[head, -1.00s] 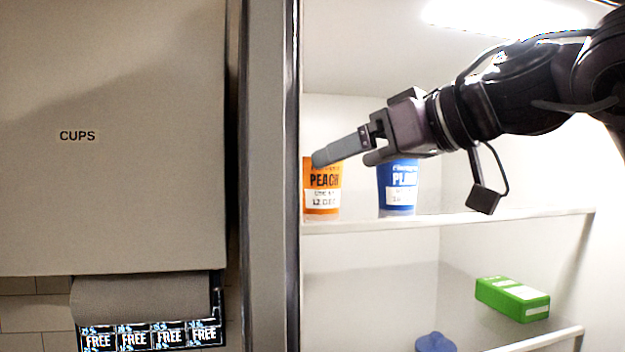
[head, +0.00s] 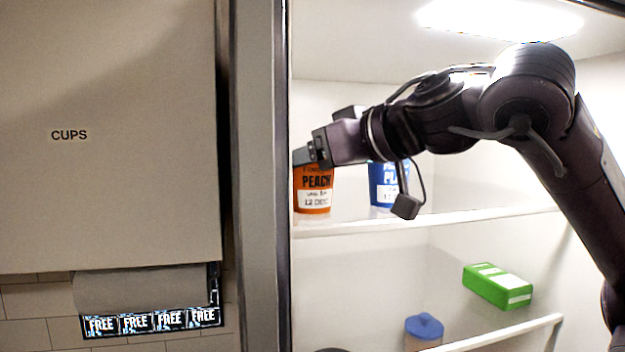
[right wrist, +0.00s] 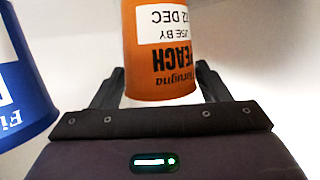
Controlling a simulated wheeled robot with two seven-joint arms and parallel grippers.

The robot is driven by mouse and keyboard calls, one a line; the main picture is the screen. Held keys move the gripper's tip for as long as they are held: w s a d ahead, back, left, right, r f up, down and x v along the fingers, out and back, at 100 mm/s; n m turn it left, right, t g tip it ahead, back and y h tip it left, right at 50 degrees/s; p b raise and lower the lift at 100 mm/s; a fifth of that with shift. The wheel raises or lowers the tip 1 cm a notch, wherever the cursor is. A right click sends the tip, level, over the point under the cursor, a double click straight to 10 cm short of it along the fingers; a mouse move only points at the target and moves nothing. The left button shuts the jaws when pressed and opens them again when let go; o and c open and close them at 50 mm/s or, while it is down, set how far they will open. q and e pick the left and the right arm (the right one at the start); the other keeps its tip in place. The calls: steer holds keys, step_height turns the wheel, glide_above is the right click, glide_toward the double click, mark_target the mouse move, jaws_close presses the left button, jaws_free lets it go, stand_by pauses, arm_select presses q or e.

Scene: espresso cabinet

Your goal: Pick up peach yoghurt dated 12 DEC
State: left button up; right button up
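The orange peach yoghurt cup (head: 314,180) stands upright on the upper shelf at the left; its label reads USE BY 12 DEC. It also shows upside down in the right wrist view (right wrist: 145,62). My right gripper (head: 305,155) is at the cup's upper part in the head view. In the right wrist view its two fingers (right wrist: 160,88) are spread, one on each side of the cup, with thin pale gaps between. Whether either finger touches the cup is hard to tell. My left gripper is not in view.
A blue plum cup (head: 383,188) stands just right of the peach cup, near my right wrist. The cabinet's upright edge (head: 262,200) is close on the left. The lower shelf holds a green box (head: 497,287) and a blue-lidded tub (head: 424,328).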

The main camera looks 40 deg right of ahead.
steer(key=c, duration=0.7)
steer(key=shift+o, duration=0.2)
steer(key=shift+r, duration=0.1)
